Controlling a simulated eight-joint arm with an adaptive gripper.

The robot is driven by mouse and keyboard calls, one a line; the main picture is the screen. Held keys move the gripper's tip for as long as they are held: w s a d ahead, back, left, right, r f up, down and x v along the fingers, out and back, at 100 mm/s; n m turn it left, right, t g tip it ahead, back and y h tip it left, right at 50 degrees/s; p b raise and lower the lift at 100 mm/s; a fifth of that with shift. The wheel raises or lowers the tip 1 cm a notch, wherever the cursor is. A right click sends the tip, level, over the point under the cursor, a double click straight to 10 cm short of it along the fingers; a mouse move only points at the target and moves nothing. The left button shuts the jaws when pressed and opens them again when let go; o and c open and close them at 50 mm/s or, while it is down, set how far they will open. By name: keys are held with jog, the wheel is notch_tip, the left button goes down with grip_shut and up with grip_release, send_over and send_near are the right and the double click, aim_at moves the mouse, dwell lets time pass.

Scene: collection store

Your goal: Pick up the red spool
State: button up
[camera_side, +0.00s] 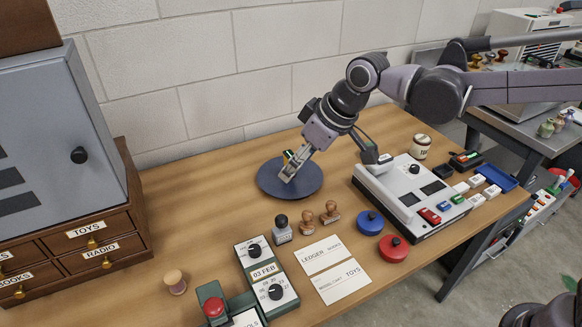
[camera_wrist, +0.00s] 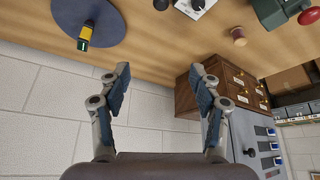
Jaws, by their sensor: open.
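A small spool (camera_side: 174,282) with tan ends stands on the wooden table at the front left in the side view. It also shows in the wrist view (camera_wrist: 238,36), at the upper right, where its middle looks reddish brown. It is the only spool I can make out. My gripper (camera_side: 288,175) is over the dark blue round plate (camera_side: 315,188), well away from the spool. In the wrist view my gripper (camera_wrist: 160,72) has its fingers wide apart with nothing between them.
A small yellow and dark piece (camera_wrist: 87,37) is on the plate. The drawer cabinet (camera_side: 108,249) stands left of the spool. The date box (camera_side: 259,271) and red-knobbed stamp (camera_side: 214,307) are to its right. Table around the spool is clear.

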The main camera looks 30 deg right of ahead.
jog(key=w+a+f+n, duration=0.1)
jog(key=a+f, duration=0.1)
jog(key=a, duration=0.4)
jog(key=w+a+f+n, duration=0.1)
jog(key=w+a+f, duration=0.1)
jog(key=a, duration=0.3)
jog(key=n+g+y, duration=0.1)
jog(key=n+g, duration=0.1)
jog(key=n, duration=0.1)
send_near(173, 277)
jog(key=shift+x, duration=5.1)
jog(key=c, duration=1.2)
